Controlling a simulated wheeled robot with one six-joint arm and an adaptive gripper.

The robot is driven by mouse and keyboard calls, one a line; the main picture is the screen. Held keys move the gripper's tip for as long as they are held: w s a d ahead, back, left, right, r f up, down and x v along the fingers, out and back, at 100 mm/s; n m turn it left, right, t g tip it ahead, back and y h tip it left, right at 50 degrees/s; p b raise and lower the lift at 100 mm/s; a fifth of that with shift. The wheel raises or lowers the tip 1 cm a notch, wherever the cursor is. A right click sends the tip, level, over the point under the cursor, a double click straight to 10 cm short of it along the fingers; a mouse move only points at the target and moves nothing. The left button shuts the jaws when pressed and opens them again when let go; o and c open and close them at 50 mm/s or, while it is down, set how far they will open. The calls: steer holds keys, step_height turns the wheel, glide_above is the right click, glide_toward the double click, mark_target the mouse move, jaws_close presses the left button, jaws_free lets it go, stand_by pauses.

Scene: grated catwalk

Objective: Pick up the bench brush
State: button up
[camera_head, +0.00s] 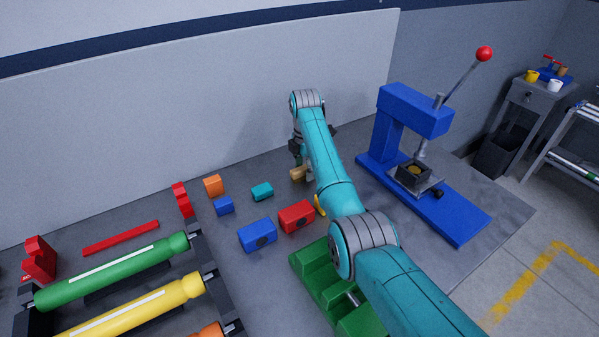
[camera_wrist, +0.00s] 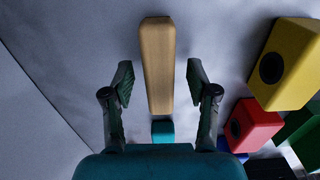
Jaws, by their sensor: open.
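The bench brush appears to be the tan wooden bar (camera_head: 299,174) lying on the grey bench near the back wall, partly hidden by my arm in the head view. In the wrist view the bar (camera_wrist: 157,62) runs lengthwise up the picture; no bristles can be made out. My gripper (camera_wrist: 160,82) is open. Its two fingers appear on either side of the bar's lower half, with a gap on each side. In the head view my gripper (camera_head: 298,150) is above and beside the bar, mostly hidden by my arm.
A teal block (camera_head: 262,191) lies just left of the bar. Blue (camera_head: 257,236), red (camera_head: 297,217) and yellow (camera_wrist: 288,65) blocks lie nearer the front. A blue press (camera_head: 415,110) stands right, a green stand (camera_head: 318,265) in front. The wall panel (camera_head: 200,110) rises behind.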

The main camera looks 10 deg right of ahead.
mark_target(304, 167)
steer(key=shift+a, duration=0.1)
jaws_close()
steer(key=shift+r, duration=0.15)
step_height(304, 167, up, 10)
steer(key=shift+f, duration=0.1)
stand_by(0.4)
steer(key=c, duration=1)
jaws_free()
steer(key=shift+c, duration=0.5)
jaws_close()
